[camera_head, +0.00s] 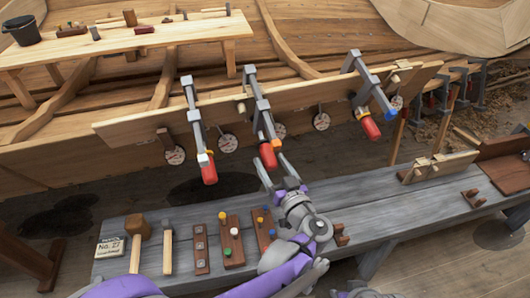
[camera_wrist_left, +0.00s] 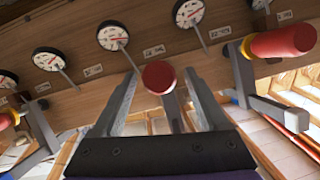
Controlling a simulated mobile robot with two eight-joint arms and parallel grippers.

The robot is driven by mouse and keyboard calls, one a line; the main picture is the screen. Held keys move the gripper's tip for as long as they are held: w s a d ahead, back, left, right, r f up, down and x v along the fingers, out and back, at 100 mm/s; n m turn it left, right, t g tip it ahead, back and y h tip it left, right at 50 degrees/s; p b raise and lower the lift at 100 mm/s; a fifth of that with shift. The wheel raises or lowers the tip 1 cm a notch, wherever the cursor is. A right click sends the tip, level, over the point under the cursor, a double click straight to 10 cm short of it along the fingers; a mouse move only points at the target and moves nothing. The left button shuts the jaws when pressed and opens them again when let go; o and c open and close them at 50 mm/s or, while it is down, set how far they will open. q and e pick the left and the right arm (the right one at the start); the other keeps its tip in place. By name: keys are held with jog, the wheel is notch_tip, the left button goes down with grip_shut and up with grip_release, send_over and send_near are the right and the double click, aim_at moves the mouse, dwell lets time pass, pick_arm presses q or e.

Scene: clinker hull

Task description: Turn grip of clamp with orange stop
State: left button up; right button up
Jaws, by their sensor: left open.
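The clamp with the orange stop (camera_head: 276,143) is the middle one of three clamps on the hull plank. Its red grip (camera_head: 268,156) hangs at the lower end of its screw. In the left wrist view the red grip's round end (camera_wrist_left: 160,77) faces the camera, between the finger tips. My left gripper (camera_head: 272,170) is open, with its fingers pointing up at the grip, one on each side. Whether a finger touches the grip cannot be told. My right gripper is not clearly seen.
A left clamp with a pale stop (camera_head: 203,158) and a right clamp with a blue stop (camera_head: 389,116) flank it. Dial gauges (camera_head: 228,143) line the plank. Below, a grey bench (camera_head: 350,215) carries a mallet (camera_head: 137,232), a hammer (camera_head: 168,240) and peg blocks (camera_head: 231,245).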

aim_at(265, 153)
pick_arm(q)
jog(key=shift+x, duration=2.35)
grip_shut()
